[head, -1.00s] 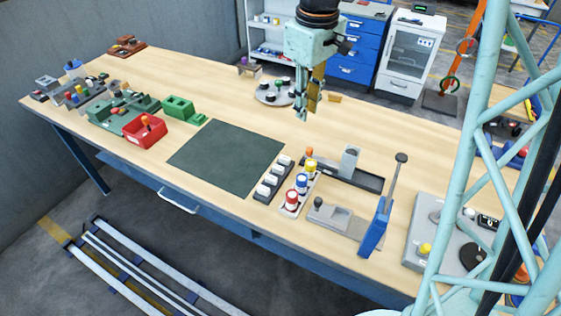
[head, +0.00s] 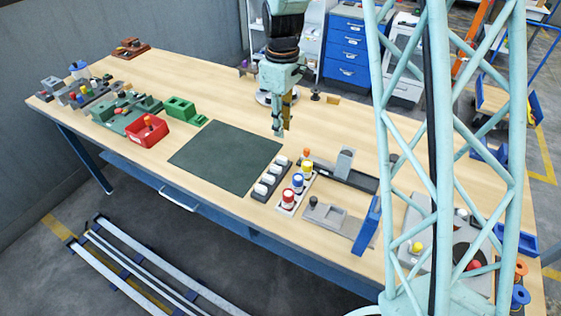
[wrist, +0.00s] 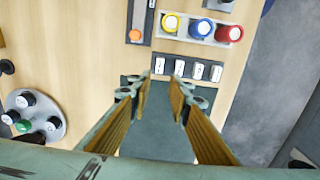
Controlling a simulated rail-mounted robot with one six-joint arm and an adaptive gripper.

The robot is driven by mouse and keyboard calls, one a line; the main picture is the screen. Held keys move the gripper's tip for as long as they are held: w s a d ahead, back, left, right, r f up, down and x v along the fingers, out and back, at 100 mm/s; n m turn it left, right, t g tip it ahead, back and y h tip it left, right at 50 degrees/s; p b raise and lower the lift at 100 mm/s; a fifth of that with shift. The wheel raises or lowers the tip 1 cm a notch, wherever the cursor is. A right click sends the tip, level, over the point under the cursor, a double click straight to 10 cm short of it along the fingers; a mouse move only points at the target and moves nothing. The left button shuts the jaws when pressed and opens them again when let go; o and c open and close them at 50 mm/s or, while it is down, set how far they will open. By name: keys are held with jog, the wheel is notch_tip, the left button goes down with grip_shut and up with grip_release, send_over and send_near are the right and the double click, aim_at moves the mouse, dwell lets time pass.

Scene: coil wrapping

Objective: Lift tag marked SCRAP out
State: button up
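Several white tags (head: 268,180) stand in a row in a dark rack (wrist: 188,70) beside the green mat. The tags also show in the wrist view (wrist: 197,71). Their markings are too small to read, so I cannot tell which one says SCRAP. My gripper (head: 279,132) hangs above the table by the mat's far right corner, behind the rack in the head view. In the wrist view my gripper (wrist: 161,92) is open and empty, its two fingers apart. Its fingertips are short of the tags, with the mat (wrist: 165,130) showing below between them.
Red, blue and yellow capped jars (wrist: 200,28) stand in a tray next to the rack. A dark grey fixture with an orange knob (wrist: 135,35) is close by. A round turntable with knobs (wrist: 35,115) is off to the side. The green mat (head: 225,155) is bare.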

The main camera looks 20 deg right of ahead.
jog(key=shift+f, duration=0.1)
dwell(0.3)
send_over(282, 158)
jog(key=shift+f, duration=4.15)
jog(key=shift+f, duration=0.15)
jog(key=shift+d+f+b, duration=0.1)
jog(key=shift+f+b, duration=0.2)
jog(key=shift+f, duration=2.2)
jog(key=shift+c, duration=0.6)
jog(key=c, duration=0.3)
jog(key=shift+c, duration=0.2)
jog(key=shift+r, duration=0.2)
notch_tip(282, 158, up, 10)
jog(key=shift+f, duration=0.15)
